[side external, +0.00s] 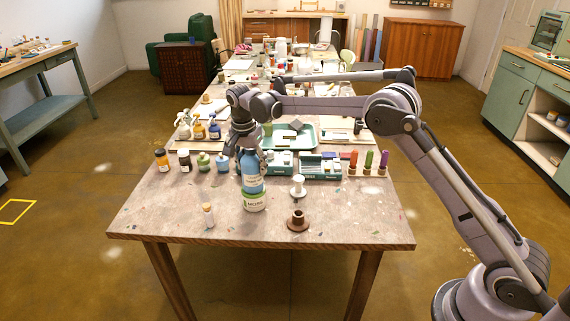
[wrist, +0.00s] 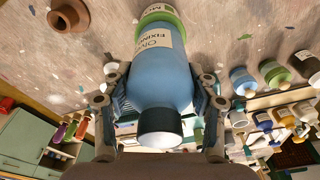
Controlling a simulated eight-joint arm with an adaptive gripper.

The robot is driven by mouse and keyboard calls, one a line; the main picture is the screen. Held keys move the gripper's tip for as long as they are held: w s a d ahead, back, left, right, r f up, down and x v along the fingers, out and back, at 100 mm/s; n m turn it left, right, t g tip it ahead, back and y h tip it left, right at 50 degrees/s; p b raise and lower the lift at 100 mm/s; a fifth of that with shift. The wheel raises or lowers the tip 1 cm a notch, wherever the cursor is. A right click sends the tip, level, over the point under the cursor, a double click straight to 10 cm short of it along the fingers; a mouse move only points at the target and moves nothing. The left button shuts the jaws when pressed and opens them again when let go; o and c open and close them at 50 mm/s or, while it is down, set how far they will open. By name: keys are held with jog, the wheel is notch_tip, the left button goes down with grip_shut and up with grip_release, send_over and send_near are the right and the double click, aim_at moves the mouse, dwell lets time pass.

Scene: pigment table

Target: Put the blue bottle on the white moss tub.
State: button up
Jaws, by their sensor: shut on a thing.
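The blue bottle (side external: 252,175) is upright between the fingers of my gripper (side external: 247,150), with its cream label facing front. My gripper is shut on it from above. In the wrist view the bottle (wrist: 160,85) fills the middle, its dark cap toward the camera and both fingers against its sides. The white moss tub (side external: 255,203), with a green band and a MOSS label, stands on the table directly below the bottle. The tub's green edge (wrist: 160,16) shows past the bottle's base in the wrist view. The bottle's base meets the tub's top in the picture; I cannot tell whether it bears weight.
A brown spool-like piece (side external: 298,221), a white one (side external: 298,187) and a small corked vial (side external: 208,215) stand near the tub. Small paint jars (side external: 203,161) stand left; teal boxes (side external: 320,166) and coloured sticks (side external: 368,162) stand right.

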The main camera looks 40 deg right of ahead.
jog(key=shift+f, duration=0.15)
jog(key=o, duration=1.5)
jog(key=shift+c, duration=0.2)
